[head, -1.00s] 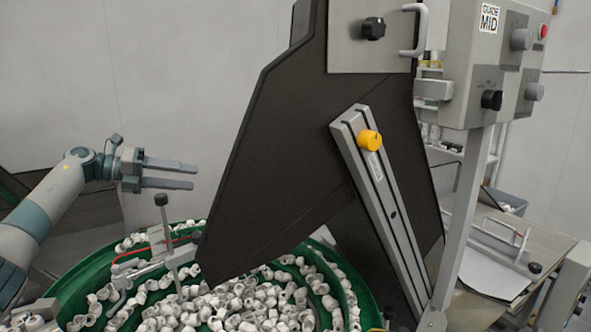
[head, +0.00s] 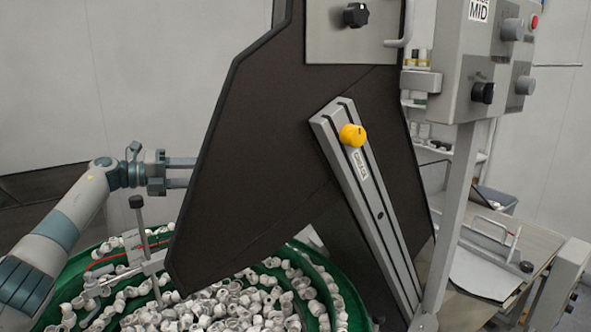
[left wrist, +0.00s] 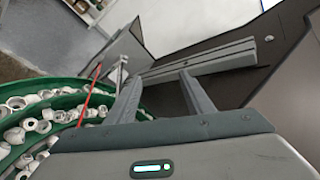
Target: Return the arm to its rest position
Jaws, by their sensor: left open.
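My left gripper (head: 180,172) is open and empty. In the head view its arm comes in from the left, above the green bowl, and its fingertips pass out of sight behind the edge of the large dark panel (head: 260,150). In the left wrist view the two fingers of my left gripper (left wrist: 157,92) stand apart with nothing between them. My right gripper is not in view.
The green bowl (head: 345,285) holds many white caps (head: 235,305). A metal bracket with a black knob (head: 136,202) stands at its rim below my gripper. A grey slotted rail with a yellow knob (head: 352,135) crosses the panel. A control box (head: 490,70) stands at right.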

